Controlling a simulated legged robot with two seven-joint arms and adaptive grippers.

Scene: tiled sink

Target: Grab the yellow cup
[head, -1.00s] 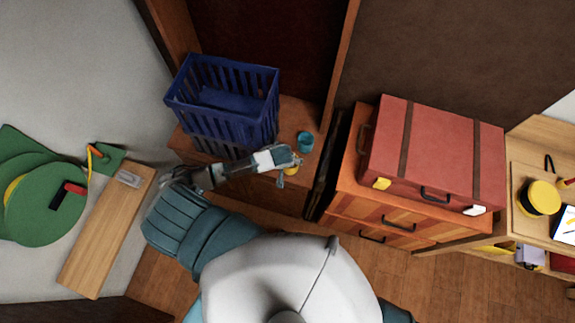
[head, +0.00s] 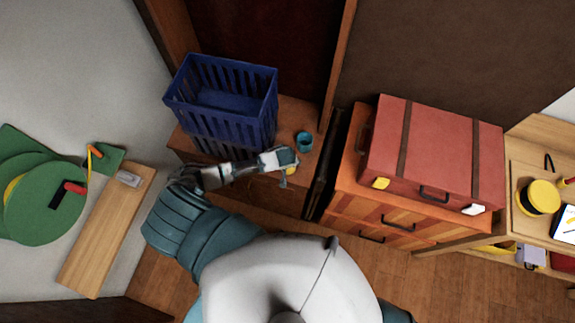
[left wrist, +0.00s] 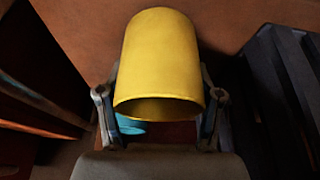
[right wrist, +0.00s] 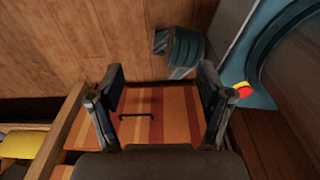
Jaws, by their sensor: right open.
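The yellow cup (left wrist: 160,60) fills the middle of the left wrist view, its open rim towards the camera. My left gripper (left wrist: 160,90) has a finger against each side of the cup, drawn in closer than the right one's fingers. In the head view my left gripper (head: 286,160) is over the front of the wooden cabinet, and only a bit of the cup (head: 290,171) shows under it. My right gripper (right wrist: 160,85) is open and empty, with a striped drawer front beyond it.
A blue-green cup (head: 304,141) stands just behind my left gripper; part of it shows under the yellow cup in the left wrist view (left wrist: 131,127). A blue basket (head: 225,100) stands to its left. A red suitcase (head: 435,155) lies on the striped drawers (head: 385,218) at right.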

